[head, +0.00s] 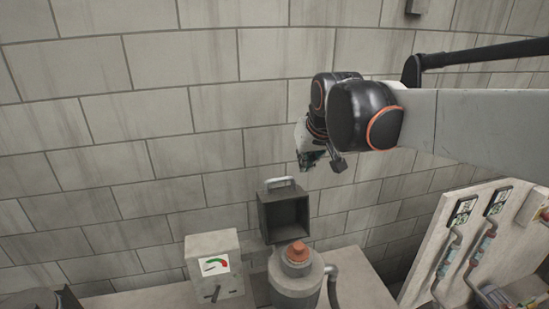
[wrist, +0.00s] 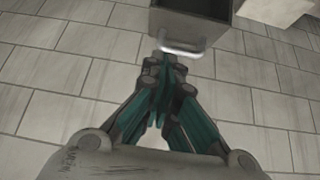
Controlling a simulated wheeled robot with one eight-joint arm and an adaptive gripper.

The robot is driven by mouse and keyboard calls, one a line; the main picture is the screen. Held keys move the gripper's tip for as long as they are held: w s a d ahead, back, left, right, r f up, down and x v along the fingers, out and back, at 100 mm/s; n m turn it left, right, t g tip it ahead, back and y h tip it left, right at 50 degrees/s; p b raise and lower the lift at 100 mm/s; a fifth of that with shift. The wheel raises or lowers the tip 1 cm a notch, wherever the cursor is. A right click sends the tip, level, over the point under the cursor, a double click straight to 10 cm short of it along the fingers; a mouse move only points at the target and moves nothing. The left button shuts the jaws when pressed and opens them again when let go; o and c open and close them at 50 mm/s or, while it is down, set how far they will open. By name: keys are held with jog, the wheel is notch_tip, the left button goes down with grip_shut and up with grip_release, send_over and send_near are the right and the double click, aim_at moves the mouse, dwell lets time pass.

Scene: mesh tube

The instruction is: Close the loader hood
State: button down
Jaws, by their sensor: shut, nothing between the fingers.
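The loader hood (head: 284,214) is a dark grey open box with a pale handle (head: 279,183) on its top edge. It stands raised behind a grey cylinder with an orange cap (head: 298,252), its open side facing me. My gripper (head: 308,163) is above and a little right of the hood, apart from it in the head view, with its fingers together. In the wrist view the fingers of my gripper (wrist: 160,62) point toward the hood (wrist: 188,18) and its handle (wrist: 181,50). I cannot tell whether the fingertips touch the handle.
A pale box with a gauge (head: 214,265) stands left of the cylinder. A pipe (head: 333,288) bends down on its right. A slanted panel with tubes (head: 462,245) is at the right. A block wall (head: 120,130) rises close behind. The space left of my gripper looks clear.

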send_over(279, 188)
jog(key=f, duration=0.1)
jog(key=shift+s+d+n, duration=0.25)
jog(key=shift+s+n, duration=0.05)
jog(key=shift+s, duration=0.2)
jog(key=f, duration=0.2)
jog(key=w+f+p, duration=0.1)
jog(key=f, duration=0.2)
jog(key=f+p, duration=0.1)
jog(key=f, duration=0.1)
jog(key=shift+w+a+f, duration=0.15)
jog(key=shift+w+f, duration=0.2)
jog(key=shift+f, duration=0.15)
jog(key=shift+s, duration=0.15)
